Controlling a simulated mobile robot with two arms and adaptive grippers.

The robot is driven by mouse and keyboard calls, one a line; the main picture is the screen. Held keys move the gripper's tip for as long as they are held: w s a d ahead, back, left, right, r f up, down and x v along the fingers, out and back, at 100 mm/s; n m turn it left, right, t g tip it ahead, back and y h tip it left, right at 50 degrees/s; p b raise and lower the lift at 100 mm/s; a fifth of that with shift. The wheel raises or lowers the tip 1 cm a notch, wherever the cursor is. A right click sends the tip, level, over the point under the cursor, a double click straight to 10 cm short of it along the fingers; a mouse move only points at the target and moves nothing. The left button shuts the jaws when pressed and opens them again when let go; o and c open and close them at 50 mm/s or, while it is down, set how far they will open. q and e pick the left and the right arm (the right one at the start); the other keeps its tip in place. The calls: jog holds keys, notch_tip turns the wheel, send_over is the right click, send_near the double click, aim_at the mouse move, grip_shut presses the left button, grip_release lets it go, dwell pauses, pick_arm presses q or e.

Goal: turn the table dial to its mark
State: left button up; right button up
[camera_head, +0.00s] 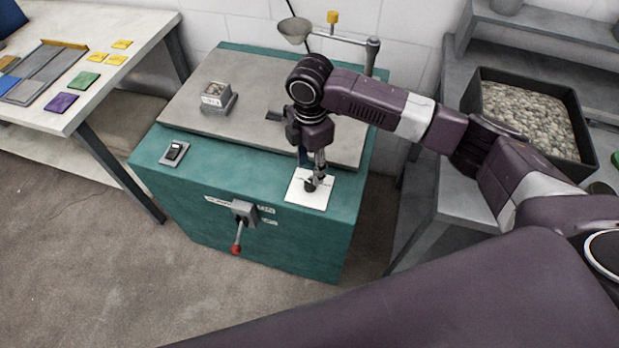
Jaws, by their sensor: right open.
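The table dial (309,185) is a small dark knob on a white plate (309,199) at the front right corner of the teal machine's top. Its mark is too small to make out. My right gripper (317,178) comes down over the plate, with its fingers at the knob. The fingers partly hide the knob, and I cannot tell whether they touch it. The gripper is open. My left gripper is out of view.
The teal cabinet (270,240) has a red-tipped lever (237,246) on its front. A black switch (174,152) and a small grey box (217,97) sit on top. A white table (130,35) stands left, a gravel bin (528,120) right.

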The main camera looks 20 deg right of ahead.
aim_at(310, 183)
notch_tip(310, 183, down, 6)
jog(key=shift+f, duration=0.1)
jog(key=shift+c, duration=0.6)
grip_shut()
